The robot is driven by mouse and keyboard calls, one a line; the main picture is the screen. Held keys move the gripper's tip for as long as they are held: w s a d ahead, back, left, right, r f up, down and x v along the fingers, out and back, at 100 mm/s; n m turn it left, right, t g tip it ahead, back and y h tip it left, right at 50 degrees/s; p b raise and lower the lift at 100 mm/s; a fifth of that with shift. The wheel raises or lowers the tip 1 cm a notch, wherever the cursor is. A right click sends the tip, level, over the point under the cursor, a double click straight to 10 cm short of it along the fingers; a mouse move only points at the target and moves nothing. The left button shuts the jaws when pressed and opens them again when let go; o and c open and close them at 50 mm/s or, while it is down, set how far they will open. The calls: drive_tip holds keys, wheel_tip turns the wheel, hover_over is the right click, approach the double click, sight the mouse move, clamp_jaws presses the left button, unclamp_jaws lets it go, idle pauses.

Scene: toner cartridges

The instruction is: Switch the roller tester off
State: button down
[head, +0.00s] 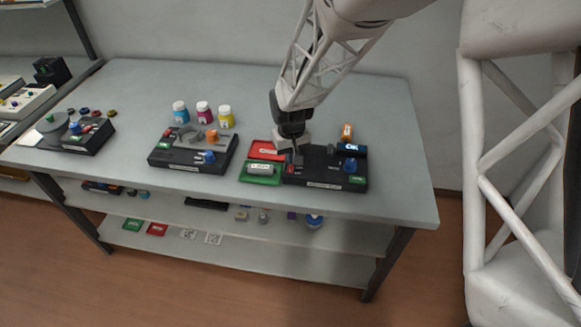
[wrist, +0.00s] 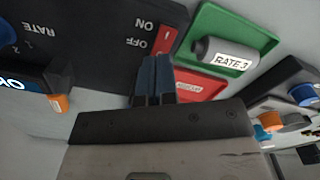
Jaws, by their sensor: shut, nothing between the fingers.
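A black tester box (head: 325,175), with its front label too small to read, sits at the right of the bench. In the wrist view it shows a dark panel (wrist: 90,45) with a red switch (wrist: 166,40) next to ON and OFF marks. I cannot tell which way the switch is tipped. A blue rate knob (head: 351,165) and a lit display block (head: 352,149) are at its right. My gripper (head: 298,163) is shut and empty, over the left part of the box. In the wrist view its fingertips (wrist: 154,60) are close to the switch; contact is unclear.
A green tray (head: 258,180) holding a grey roller marked RATE 3 (wrist: 224,55) and a red tray (head: 266,150) lie just left of the box. An orange item (head: 346,132) stands behind. Another black device (head: 193,160) and several bottles (head: 203,113) are farther left.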

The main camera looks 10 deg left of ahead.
drive_tip(key=shift+f, duration=0.8)
idle(0.7)
drive_tip(key=shift+r, duration=3.5)
